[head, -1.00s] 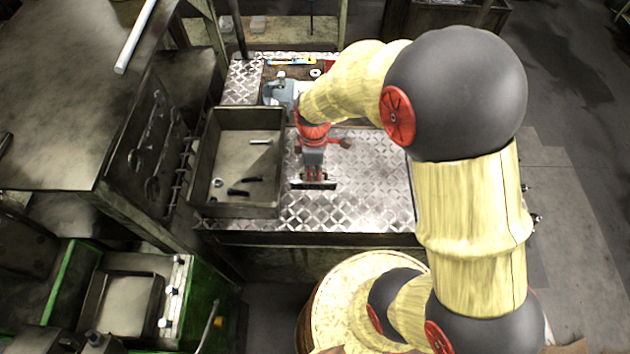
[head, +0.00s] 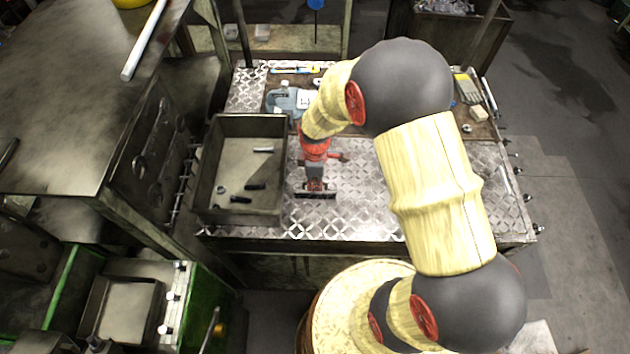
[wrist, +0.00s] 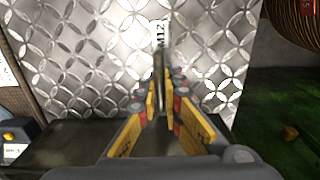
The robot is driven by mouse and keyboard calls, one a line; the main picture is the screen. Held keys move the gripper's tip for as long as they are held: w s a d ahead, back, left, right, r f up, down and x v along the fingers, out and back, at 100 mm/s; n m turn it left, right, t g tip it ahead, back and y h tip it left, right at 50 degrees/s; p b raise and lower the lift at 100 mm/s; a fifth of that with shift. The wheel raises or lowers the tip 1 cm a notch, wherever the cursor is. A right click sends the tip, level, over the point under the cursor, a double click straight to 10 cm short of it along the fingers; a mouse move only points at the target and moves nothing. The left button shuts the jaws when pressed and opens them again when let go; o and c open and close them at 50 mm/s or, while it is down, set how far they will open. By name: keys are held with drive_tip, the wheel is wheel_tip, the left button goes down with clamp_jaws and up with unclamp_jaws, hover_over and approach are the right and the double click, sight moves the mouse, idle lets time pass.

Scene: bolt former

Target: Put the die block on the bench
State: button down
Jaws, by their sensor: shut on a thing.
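My gripper (head: 316,184) points down over the diamond-plate bench top (head: 362,190), to the right of a metal tray. In the wrist view my gripper (wrist: 158,105) has its yellow-and-red fingers closed on a thin grey piece, the die block (wrist: 159,34), with a white "M12" label at its far end. The block stands edge-on between the fingers, with the patterned plate behind it. In the head view a dark piece shows at the fingertips, small and partly hidden by the gripper. I cannot tell whether the block touches the plate.
The open metal tray (head: 209,172) holds a few small parts. A blue-grey tool (head: 284,98) lies at the bench back, and a calculator-like item (head: 467,88) at the back right. Bare plate lies right of my gripper. A round wooden-topped barrel (head: 340,305) stands in front.

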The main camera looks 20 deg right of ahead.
drive_tip(key=shift+w, duration=0.1)
drive_tip(key=shift+f, duration=0.1)
drive_tip(key=c, duration=2)
unclamp_jaws()
drive_tip(key=shift+o, duration=0.2)
